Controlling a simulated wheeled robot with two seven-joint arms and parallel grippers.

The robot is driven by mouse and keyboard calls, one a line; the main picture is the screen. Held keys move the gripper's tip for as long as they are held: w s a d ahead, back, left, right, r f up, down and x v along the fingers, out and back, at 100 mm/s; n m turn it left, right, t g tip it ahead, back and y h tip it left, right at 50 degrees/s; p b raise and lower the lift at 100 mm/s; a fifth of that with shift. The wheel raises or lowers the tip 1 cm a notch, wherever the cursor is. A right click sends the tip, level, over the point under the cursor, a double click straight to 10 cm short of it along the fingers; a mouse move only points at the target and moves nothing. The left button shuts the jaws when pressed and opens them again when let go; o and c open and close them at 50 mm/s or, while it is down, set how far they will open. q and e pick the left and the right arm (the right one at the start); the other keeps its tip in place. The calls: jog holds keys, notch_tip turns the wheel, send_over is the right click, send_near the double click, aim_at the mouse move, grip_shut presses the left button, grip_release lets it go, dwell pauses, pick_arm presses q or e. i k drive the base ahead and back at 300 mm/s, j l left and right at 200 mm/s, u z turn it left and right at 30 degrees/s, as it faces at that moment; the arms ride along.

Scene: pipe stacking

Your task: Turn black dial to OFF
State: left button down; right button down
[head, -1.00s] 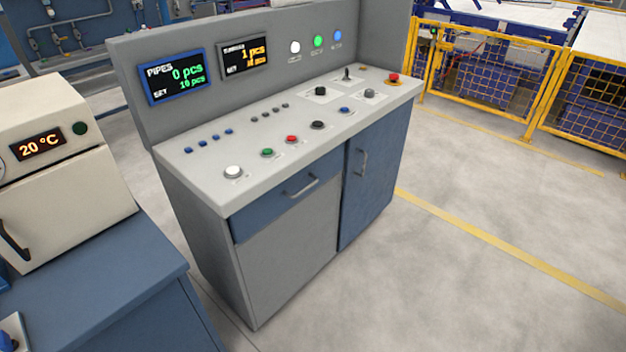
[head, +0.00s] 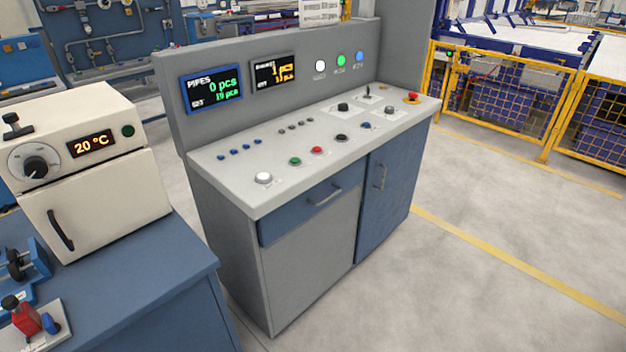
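A round black dial (head: 36,167) on a light grey ring sits on the front of the cream oven (head: 105,205) at the left. Its markings are too small to read. Another black knob (head: 343,107) sits on a white plate on the grey control console (head: 300,165); its labels cannot be read either. Neither of my grippers is in view.
The oven display (head: 92,145) reads 20 °C. The oven stands on a blue bench (head: 150,270) with a red-and-blue device (head: 35,320) at its front left. The console has several coloured buttons. Yellow fencing (head: 500,90) stands behind right; the floor (head: 470,280) at right is clear.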

aim_at(342, 107)
jog(key=i+l+u, duration=0.4)
jog(key=l, duration=0.25)
jog(key=i+l+u, duration=0.2)
jog(key=l, duration=0.15)
